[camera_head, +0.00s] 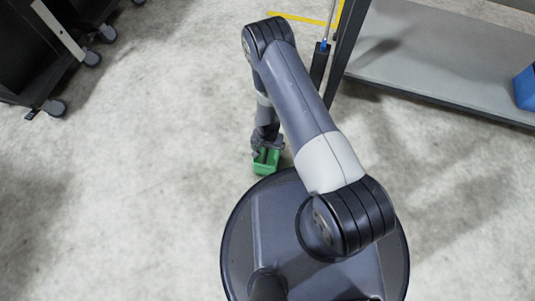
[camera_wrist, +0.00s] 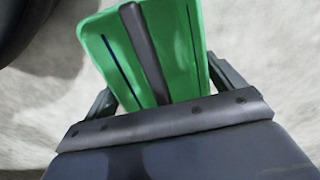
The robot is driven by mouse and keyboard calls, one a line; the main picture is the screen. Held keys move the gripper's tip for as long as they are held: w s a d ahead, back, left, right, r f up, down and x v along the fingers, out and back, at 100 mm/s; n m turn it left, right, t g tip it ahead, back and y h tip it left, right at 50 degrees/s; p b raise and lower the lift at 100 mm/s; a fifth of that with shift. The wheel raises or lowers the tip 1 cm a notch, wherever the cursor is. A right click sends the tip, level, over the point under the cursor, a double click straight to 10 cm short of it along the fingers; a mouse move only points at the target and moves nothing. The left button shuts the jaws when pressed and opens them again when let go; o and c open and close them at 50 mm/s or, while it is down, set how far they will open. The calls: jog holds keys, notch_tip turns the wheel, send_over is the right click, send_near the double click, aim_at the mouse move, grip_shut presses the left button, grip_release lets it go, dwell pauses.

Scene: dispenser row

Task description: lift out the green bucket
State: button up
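The green bucket (camera_head: 266,166) is small and open-topped, low down just beyond the edge of my round base in the head view. In the wrist view the green bucket (camera_wrist: 180,40) fills the upper middle, with a dark bar running along its middle. My gripper (camera_head: 267,148) is over it in the head view. In the wrist view the fingers of my gripper (camera_wrist: 165,85) lie against its left and right sides, so it looks shut on the bucket. The bucket's lower part is hidden, and I cannot tell whether it touches the floor.
A grey shelf unit (camera_head: 440,60) stands at the upper right, with a blue bin (camera_head: 525,88) on it. A dark wheeled cart (camera_head: 40,50) is at the upper left. A yellow line (camera_head: 295,18) shows at the top. The floor at the left is clear.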

jog(key=c, duration=1)
notch_tip(320, 180, up, 10)
jog(key=p, duration=0.3)
jog(key=shift+p, duration=0.4)
jog(key=shift+c, duration=0.2)
